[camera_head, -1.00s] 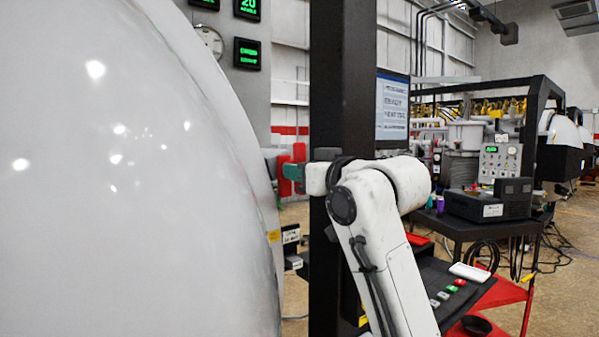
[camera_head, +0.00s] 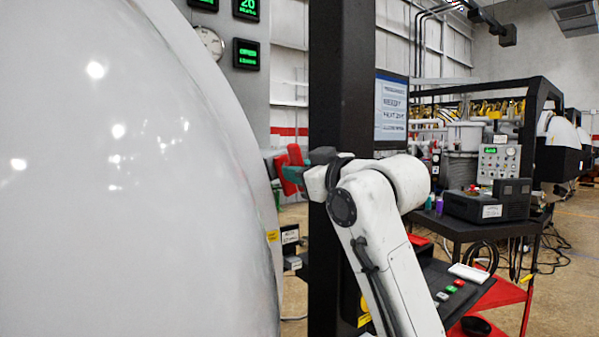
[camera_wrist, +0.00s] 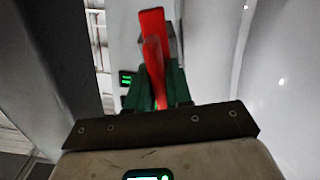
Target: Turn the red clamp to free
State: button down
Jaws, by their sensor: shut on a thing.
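The red clamp (camera_head: 294,156) sits at the right edge of the big white dome (camera_head: 130,170), tilted in the head view. In the wrist view the red clamp (camera_wrist: 153,62) stands in the middle, its handle running down between my fingers. My gripper (camera_head: 291,174) has green fingers and is shut on the clamp. In the wrist view my gripper (camera_wrist: 158,90) shows a finger on each side of the red handle. The lower end of the handle is partly hidden by the fingers.
A dark upright post (camera_head: 341,80) stands close to my wrist. A black table (camera_head: 470,222) with a dark box and a red cart (camera_head: 510,298) are at the right. Green-lit displays (camera_head: 246,53) hang on the grey panel behind the dome.

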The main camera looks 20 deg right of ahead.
jog(key=c, duration=1.1)
grip_release()
jog(key=b+v, duration=0.2)
jog(key=v, duration=0.8)
jog(key=shift+s+d, duration=0.15)
jog(key=shift+s, duration=0.2)
